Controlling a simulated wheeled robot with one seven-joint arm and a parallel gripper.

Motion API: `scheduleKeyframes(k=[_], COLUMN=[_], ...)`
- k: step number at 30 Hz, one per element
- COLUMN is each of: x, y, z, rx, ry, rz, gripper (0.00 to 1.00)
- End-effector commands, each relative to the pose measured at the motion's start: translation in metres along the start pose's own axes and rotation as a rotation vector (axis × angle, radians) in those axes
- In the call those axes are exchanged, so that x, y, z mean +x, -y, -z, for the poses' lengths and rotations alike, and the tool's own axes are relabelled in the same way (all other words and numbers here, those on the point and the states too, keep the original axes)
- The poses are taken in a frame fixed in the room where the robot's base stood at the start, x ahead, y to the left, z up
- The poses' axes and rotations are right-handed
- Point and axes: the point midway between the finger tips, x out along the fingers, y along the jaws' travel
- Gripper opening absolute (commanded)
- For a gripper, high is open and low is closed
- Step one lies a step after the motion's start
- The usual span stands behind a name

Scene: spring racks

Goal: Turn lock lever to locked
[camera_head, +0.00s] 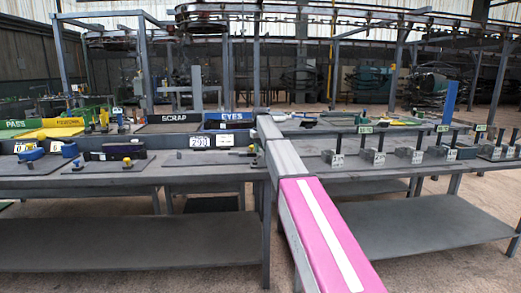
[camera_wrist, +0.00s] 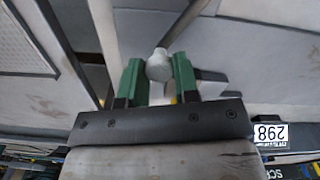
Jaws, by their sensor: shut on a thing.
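In the wrist view the lock lever shows as a grey rod (camera_wrist: 188,22) ending in a pale rounded knob (camera_wrist: 158,67). My gripper (camera_wrist: 158,70) has two green fingers, one on each side of the knob, and is shut on it. The rod runs from the knob toward the top right of the view. The lever's base and any lock marking are out of sight, so I cannot tell its locked or unlocked position. In the head view I cannot clearly make out the lever or my gripper near the bench's middle.
The left bench (camera_head: 90,247) carries blue and dark fixtures and a number sign (camera_head: 199,141). Bins marked SCRAP (camera_head: 174,118) and EYES (camera_head: 230,116) stand behind. The right bench (camera_head: 425,225) holds a row of grey blocks (camera_head: 372,156) with upright posts. An overhead chain rail crosses the back.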

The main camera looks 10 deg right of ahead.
Motion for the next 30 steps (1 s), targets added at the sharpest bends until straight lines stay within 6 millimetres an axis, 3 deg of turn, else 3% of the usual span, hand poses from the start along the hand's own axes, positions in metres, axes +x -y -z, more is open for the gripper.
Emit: scheduleKeyframes(k=[5, 6, 8, 20, 30], x=[0.0, 0.0, 0.0, -0.007, -0.066], y=[0.001, 0.001, 0.001, 0.0, 0.0], z=[0.001, 0.001, 0.001, 0.001, 0.002], rx=[-0.003, -0.003, -0.002, 0.0, -0.001], ry=[-0.002, -0.002, -0.002, -0.001, -0.003], rz=[0.001, 0.001, 0.001, 0.001, 0.0], gripper=[0.0, 0.35, 0.55, 0.55, 0.55])
